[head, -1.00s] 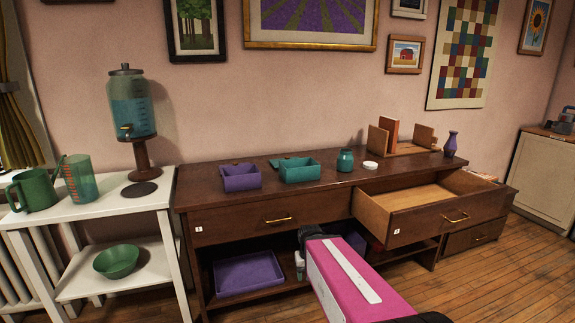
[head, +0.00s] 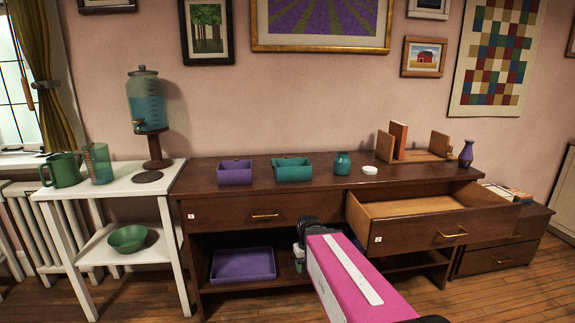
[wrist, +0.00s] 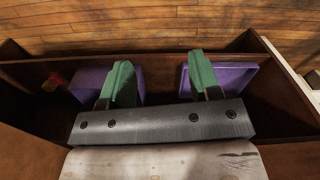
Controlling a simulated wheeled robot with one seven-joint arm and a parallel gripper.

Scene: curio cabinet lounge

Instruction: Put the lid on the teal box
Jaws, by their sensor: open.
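The teal box (head: 292,174) stands on the dark wooden cabinet top, to the right of a purple box (head: 234,176). Its top is open from what I can see. I cannot make out a separate teal lid clearly; a low teal edge shows behind the box. My gripper (head: 300,258) is in front of the cabinet, below its top, near the open lower shelf and well apart from the teal box. In the wrist view my gripper (wrist: 160,72) has its green fingers spread, with nothing between them.
A teal jar (head: 342,163) and a round white lid (head: 370,170) stand right of the box. Drawer 2 (head: 420,235) is pulled out and juts forward. A purple tray (head: 243,265) lies on the lower shelf. A white side table (head: 120,178) stands left.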

